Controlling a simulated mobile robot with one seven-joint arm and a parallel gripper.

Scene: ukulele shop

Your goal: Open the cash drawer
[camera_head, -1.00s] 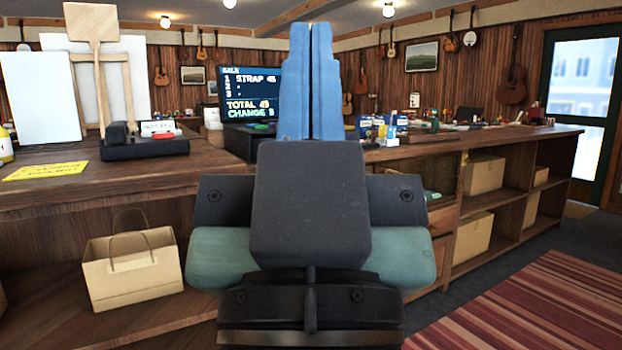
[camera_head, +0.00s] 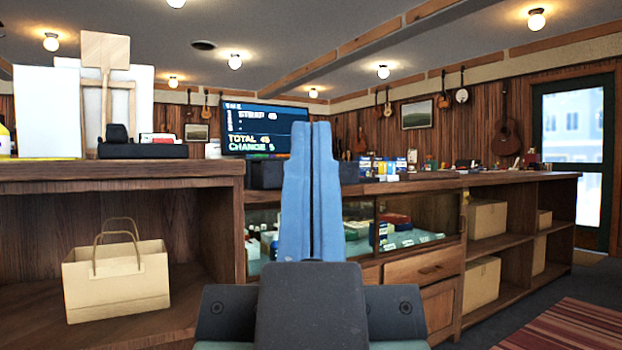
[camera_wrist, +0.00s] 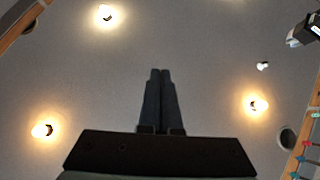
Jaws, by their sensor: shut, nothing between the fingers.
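My gripper (camera_head: 310,195) stands upright in the middle of the head view, with its two blue fingers pressed together and nothing between them. It also shows in the wrist view (camera_wrist: 158,100), pointing at the ceiling. Behind it on the counter is a register screen (camera_head: 265,128) reading "TOTAL 45, CHANGE 5". A dark box-like unit (camera_head: 265,174) sits below the screen, partly hidden by my fingers; I cannot tell whether it is the cash drawer. A wooden drawer (camera_head: 423,267) with a dark handle is in the counter front, shut.
The counter (camera_head: 120,172) runs across the view, with a glass display case (camera_head: 425,218) in its front. A paper bag (camera_head: 117,278) stands on the left shelf. Cardboard boxes (camera_head: 486,222) fill right shelves. A striped rug (camera_head: 570,328) lies at lower right.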

